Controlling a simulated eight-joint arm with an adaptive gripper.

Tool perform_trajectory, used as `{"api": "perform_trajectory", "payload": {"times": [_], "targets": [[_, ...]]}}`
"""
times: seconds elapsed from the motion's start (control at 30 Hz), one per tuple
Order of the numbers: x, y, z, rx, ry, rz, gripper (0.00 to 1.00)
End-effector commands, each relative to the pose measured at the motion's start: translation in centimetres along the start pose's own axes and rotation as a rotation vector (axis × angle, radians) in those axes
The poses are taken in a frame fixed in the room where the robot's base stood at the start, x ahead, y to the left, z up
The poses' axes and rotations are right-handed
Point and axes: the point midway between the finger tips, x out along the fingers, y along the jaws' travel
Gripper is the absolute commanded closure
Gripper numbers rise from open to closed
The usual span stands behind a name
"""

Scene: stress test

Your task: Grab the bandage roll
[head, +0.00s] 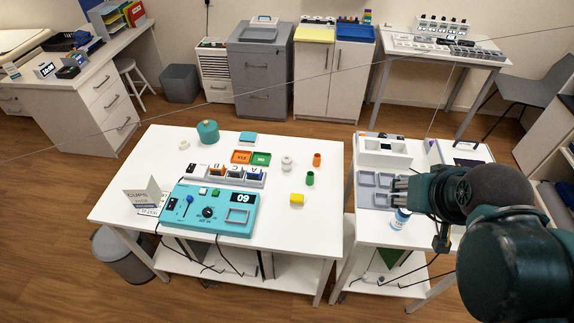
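A small white roll-shaped thing (287,163) stands on the white table (130,200), right of the green and orange cards; it looks like the bandage roll. A smaller pale ring-like roll (183,145) lies left of the teal round pot, and I cannot tell for sure which of the two is the bandage roll. My gripper (396,190) is at the right, over the smaller side table, well apart from both rolls. Its fingers point left; they are small and dark, and I cannot tell how far apart they are.
A blue-and-white bottle (400,219) and grey trays (373,188) are by my gripper.

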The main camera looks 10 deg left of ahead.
Motion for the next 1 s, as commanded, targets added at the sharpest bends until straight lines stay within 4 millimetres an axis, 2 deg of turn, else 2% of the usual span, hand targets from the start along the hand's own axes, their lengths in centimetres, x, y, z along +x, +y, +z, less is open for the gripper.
{"api": "perform_trajectory", "payload": {"times": [0.43,0.53,1.0], "targets": [[0.0,0.0,0.0,0.0,0.0,0.0,0.66],[0.0,0.0,0.0,0.0,0.0,0.0,0.57],[0.08,-0.17,-0.36,-0.012,-0.005,-0.003,0.57]]}}
